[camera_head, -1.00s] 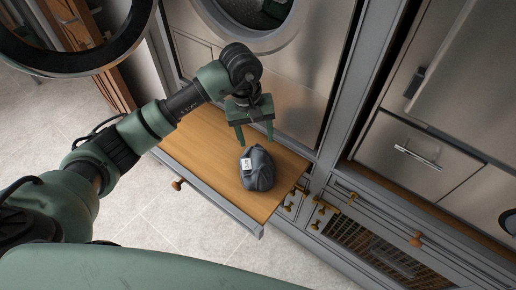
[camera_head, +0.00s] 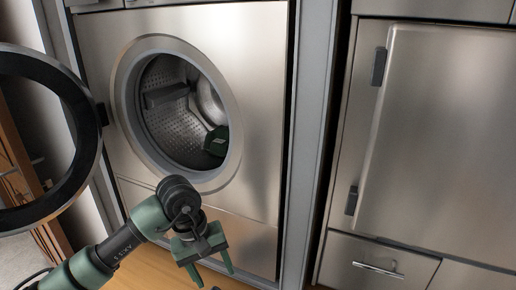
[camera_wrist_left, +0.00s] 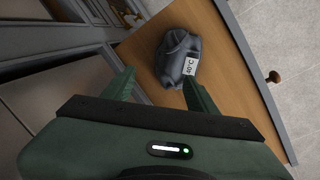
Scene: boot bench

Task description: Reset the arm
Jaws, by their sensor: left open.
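My left gripper (camera_head: 212,278) hangs low in the head view, in front of the washing machine, with its two green fingers apart. In the left wrist view my left gripper (camera_wrist_left: 161,92) is open and empty. A dark grey bundle with a white "40°C" label (camera_wrist_left: 178,57) lies on the wooden pull-out board (camera_wrist_left: 228,78), beyond the fingertips and apart from them. The bundle is out of the head view. My right gripper is not seen.
The washing machine (camera_head: 262,130) has its round door (camera_head: 88,150) swung open to the left. A dark green thing (camera_head: 216,140) lies inside the drum (camera_head: 172,120). A steel cabinet door (camera_head: 440,130) and drawer (camera_head: 375,268) stand to the right. Floor (camera_wrist_left: 285,40) shows beyond the board.

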